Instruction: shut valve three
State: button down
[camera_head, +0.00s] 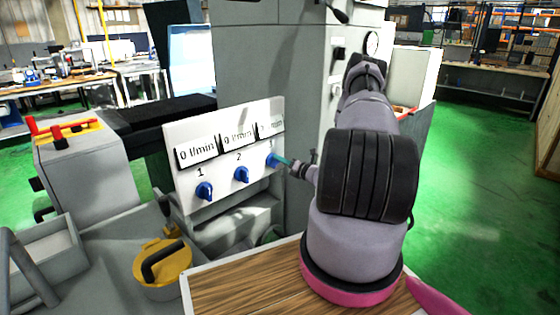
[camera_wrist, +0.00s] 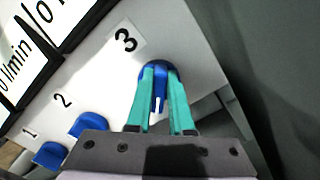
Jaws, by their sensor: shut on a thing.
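A white panel (camera_head: 222,187) carries three blue valve knobs under flow displays. Valve three (camera_wrist: 160,78) is the blue knob below the label 3 in the wrist view. In the head view valve three (camera_head: 271,160) is at the panel's right, partly hidden by my gripper (camera_head: 284,162). The green fingers of my gripper (camera_wrist: 160,88) are shut on the knob, one on each side. Valve one (camera_head: 204,191) and valve two (camera_head: 241,175) stand free to the left. The third display (camera_head: 270,129) is partly covered, and its full reading cannot be told. The first two read 0 l/min.
A yellow lidded container (camera_head: 163,268) with a black handle stands below the panel. A wooden board (camera_head: 245,287) lies in front. The grey machine body (camera_head: 262,60) rises behind the panel. Green floor is open at the right.

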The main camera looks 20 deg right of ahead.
jog(key=f+m, duration=0.1)
jog(key=m, duration=0.8)
jog(key=f+m, duration=0.1)
jog(key=m, duration=0.8)
jog(key=a+f+m, duration=0.1)
jog(key=m, duration=0.8)
jog(key=shift+s+f, duration=0.15)
jog(key=shift+s, duration=0.15)
jog(key=shift+m, duration=0.4)
jog(key=c, duration=0.8)
grip_release()
jog(key=v, duration=1)
jog(key=shift+s, duration=0.35)
